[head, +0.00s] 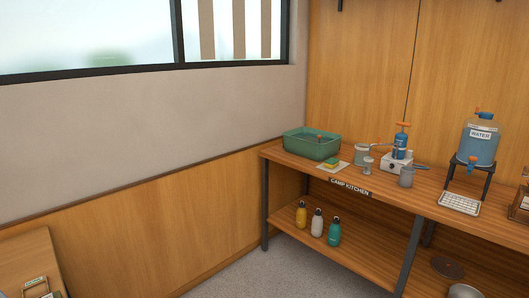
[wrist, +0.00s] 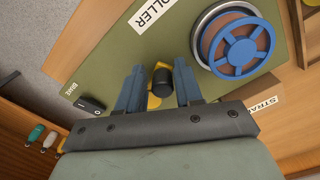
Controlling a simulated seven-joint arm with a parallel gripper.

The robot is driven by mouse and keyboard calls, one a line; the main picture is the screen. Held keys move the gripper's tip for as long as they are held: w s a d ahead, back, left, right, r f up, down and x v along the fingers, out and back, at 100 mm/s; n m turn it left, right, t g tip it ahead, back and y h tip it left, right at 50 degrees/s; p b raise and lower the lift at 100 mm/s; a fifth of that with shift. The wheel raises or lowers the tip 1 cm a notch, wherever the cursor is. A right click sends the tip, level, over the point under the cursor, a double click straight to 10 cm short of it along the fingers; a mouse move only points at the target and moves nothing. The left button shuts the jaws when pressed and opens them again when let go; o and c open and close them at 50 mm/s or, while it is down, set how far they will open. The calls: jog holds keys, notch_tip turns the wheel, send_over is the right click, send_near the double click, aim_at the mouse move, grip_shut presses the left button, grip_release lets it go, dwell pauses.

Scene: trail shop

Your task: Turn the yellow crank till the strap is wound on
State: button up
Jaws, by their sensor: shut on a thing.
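In the wrist view my gripper (wrist: 160,84) has its two blue-grey fingers on either side of a black knob (wrist: 162,77), shut on it. Yellow parts of the crank (wrist: 154,101) show beside and below the knob, between the fingers; the rest is hidden by the gripper. To the right is a reel with a blue spoked wheel (wrist: 240,47) and a metal rim. Brown shows between its spokes; I cannot tell whether this is the strap. A white label (wrist: 263,104), cut off, reads "STRA". The head view shows neither gripper nor crank.
The crank and reel sit on a green board (wrist: 107,62) with a black rocker switch (wrist: 92,104) at left. In the head view, a wooden shelf (head: 345,228) holds bottles; a green basin (head: 312,144) and water jug (head: 479,144) stand above.

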jog(key=shift+o, duration=0.3)
jog(key=shift+w+a+r, duration=0.1)
jog(key=shift+w+a, duration=0.5)
jog(key=shift+a, duration=0.35)
jog(key=shift+w+a, duration=0.1)
jog(key=shift+w, duration=0.1)
jog(key=shift+r, duration=0.1)
jog(key=shift+s+d, duration=0.3)
jog(key=shift+s, duration=0.05)
jog(key=o, duration=0.7)
jog(key=shift+s, duration=0.1)
jog(key=shift+c, duration=0.2)
jog(key=shift+s, duration=0.1)
jog(key=shift+s+d+r, duration=0.1)
jog(key=shift+s+r, duration=0.05)
jog(key=shift+r, duration=0.6)
jog(key=shift+d+r, duration=0.1)
jog(key=shift+r, duration=2.5)
